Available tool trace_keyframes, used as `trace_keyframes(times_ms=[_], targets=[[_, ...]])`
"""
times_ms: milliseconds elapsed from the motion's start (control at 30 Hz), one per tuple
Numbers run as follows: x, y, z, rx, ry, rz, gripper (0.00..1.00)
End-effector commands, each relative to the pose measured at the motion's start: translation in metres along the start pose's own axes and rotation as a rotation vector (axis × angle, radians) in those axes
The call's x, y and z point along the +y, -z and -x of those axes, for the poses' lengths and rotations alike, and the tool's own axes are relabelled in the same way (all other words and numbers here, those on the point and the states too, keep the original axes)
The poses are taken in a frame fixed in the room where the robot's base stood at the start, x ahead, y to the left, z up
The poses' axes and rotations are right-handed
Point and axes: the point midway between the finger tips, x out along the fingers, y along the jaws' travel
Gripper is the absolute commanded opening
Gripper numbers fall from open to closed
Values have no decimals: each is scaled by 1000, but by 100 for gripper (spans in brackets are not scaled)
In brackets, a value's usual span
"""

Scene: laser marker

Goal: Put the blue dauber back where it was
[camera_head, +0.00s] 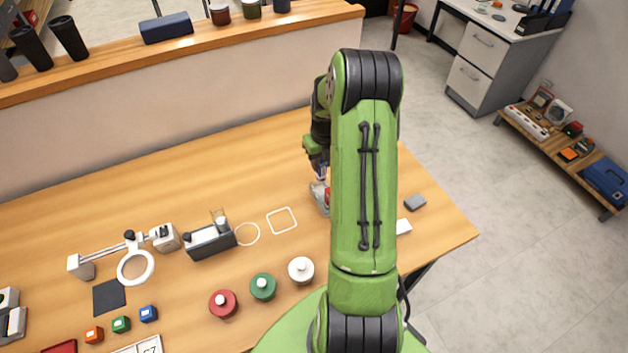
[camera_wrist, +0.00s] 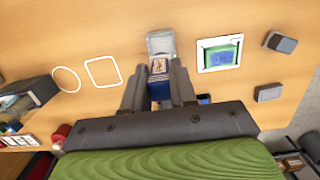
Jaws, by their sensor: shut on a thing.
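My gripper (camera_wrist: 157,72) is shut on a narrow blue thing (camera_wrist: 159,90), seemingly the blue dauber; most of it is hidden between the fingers. In the head view my gripper (camera_head: 318,165) is low over the table, partly behind my green arm, and a bluish bit (camera_head: 321,173) shows at its tip. Just under or beyond the tip is a grey metal holder (camera_wrist: 161,43) with a small printed piece in it. It also shows in the head view (camera_head: 319,197) with a red part. Whether the held thing touches it, I cannot tell.
A white-framed tray with a green and blue piece (camera_wrist: 221,53) lies right of the holder. Two grey blocks (camera_wrist: 280,43) (camera_wrist: 268,92) are further right. White outlines (camera_head: 282,220), a dark device (camera_head: 210,241), knobbed pots (camera_head: 263,287) and small coloured cubes (camera_head: 148,313) are left.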

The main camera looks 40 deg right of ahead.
Motion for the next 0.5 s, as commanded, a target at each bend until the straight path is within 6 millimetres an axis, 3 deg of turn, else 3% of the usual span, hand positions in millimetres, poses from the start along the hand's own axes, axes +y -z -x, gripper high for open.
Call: trace_keyframes(times_ms=[100, 400, 500], targets=[[1, 4, -28, 5, -2, 1, 0], [0, 9, -72, 2, -1, 1, 0], [0, 8, -75, -1, 0, 1, 0]])
